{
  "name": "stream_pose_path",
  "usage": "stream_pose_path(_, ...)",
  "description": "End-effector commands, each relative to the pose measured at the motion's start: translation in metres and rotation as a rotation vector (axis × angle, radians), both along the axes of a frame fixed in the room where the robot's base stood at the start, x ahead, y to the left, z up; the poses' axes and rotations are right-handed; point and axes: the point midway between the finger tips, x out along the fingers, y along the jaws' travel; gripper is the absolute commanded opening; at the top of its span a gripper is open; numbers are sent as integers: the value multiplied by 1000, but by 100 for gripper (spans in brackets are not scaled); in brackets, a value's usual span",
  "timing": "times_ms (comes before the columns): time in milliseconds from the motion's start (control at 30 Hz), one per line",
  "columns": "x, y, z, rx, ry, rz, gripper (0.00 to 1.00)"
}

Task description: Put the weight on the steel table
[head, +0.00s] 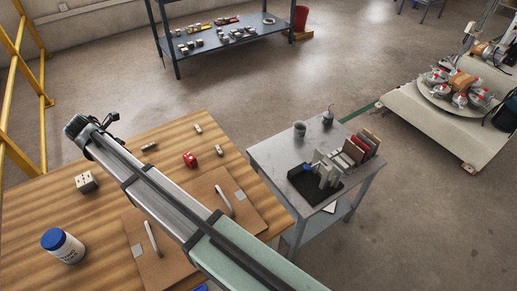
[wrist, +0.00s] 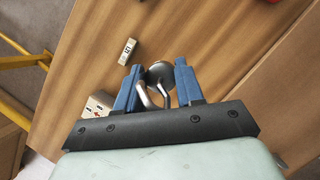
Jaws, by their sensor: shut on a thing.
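My gripper (wrist: 158,88) has two blue fingers and is shut on a round grey metal weight (wrist: 160,72) with a bent metal hook, seen between the fingers in the wrist view. In the head view my gripper (head: 88,126) is over the far left part of the wooden table, and the weight cannot be made out clearly there. The steel table (head: 272,151) stands to the right of the wooden table, well away from my gripper.
The steel table holds a grey cup (head: 299,129), a small ringed item (head: 327,117), a black tray (head: 301,190) and upright tiles (head: 358,147).

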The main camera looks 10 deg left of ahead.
Motion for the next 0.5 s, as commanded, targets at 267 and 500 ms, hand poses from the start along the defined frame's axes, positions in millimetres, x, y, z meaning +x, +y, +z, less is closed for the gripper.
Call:
stream_pose_path(267,100,-66,-7,0,0,-138,0)
stream_pose_path(500,174,-132,-15,-2,0,-253,0)
